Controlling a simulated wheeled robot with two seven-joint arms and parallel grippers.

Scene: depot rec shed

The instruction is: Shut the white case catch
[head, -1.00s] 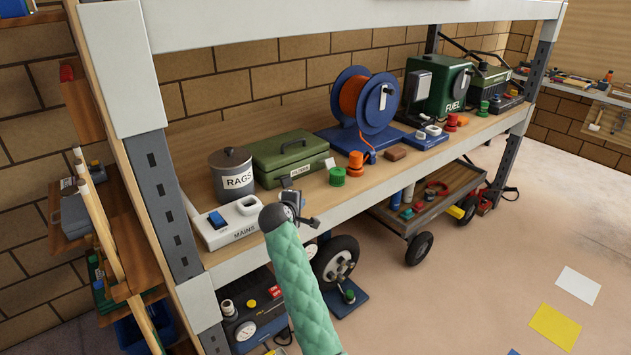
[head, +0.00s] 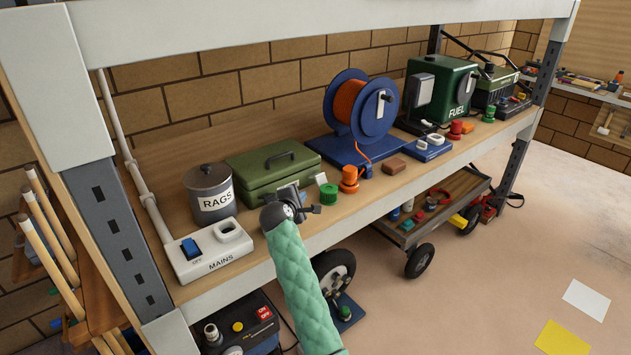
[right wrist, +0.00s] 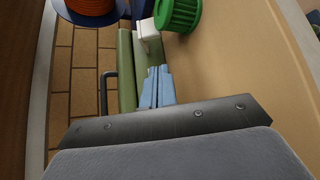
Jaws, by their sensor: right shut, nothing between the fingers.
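The green metal case (head: 258,168) stands lid down on the shelf, with a dark handle on top. A white catch (head: 321,179) sticks out at the right end of its front; it also shows as a white block in the right wrist view (right wrist: 148,29). Whether the catch is fully raised is hard to tell. My right gripper (head: 291,192) is in front of the case, left of the catch, hiding part of the case front. In the right wrist view its pale blue fingers (right wrist: 157,72) are together and empty, apart from the catch. My left gripper is not in view.
The rags tin (head: 212,193) and white mains box (head: 211,250) are left. The blue hose reel (head: 361,108) is behind right. The shelf's front edge runs below my gripper.

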